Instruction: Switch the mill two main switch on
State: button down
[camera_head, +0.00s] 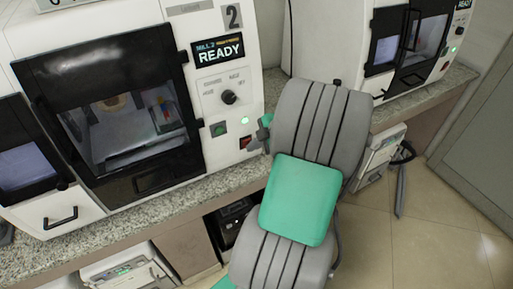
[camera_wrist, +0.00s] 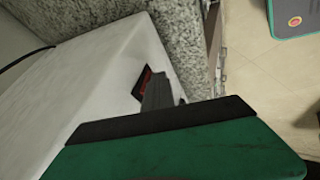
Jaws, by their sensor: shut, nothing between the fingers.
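Mill two (camera_head: 200,150) is the white machine marked with a large 2, standing on the granite counter. Its display (camera_head: 219,50) is lit and reads "READY". My gripper (camera_head: 262,139) is at the mill's lower right edge, close to the switch. Its fingers (camera_wrist: 160,88) are shut and empty. Whether they touch the switch I cannot tell.
A round black knob (camera_head: 229,97), a green button (camera_head: 219,129) and a lit green lamp (camera_head: 245,120) are near the switch. The granite counter (camera_head: 150,222) runs below. Another white mill (camera_head: 455,45) stands further right. The tiled floor (camera_head: 440,240) at right is clear.

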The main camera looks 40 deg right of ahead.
jog(key=shift+a+r, duration=0.1)
jog(key=shift+r, duration=0.85)
jog(key=s+d+r, duration=0.1)
jog(key=s+r, duration=0.7)
jog(key=s, duration=0.1)
jog(key=shift+s+d+b, duration=0.15)
jog(key=shift+d+b, duration=0.05)
jog(key=shift+b, duration=0.25)
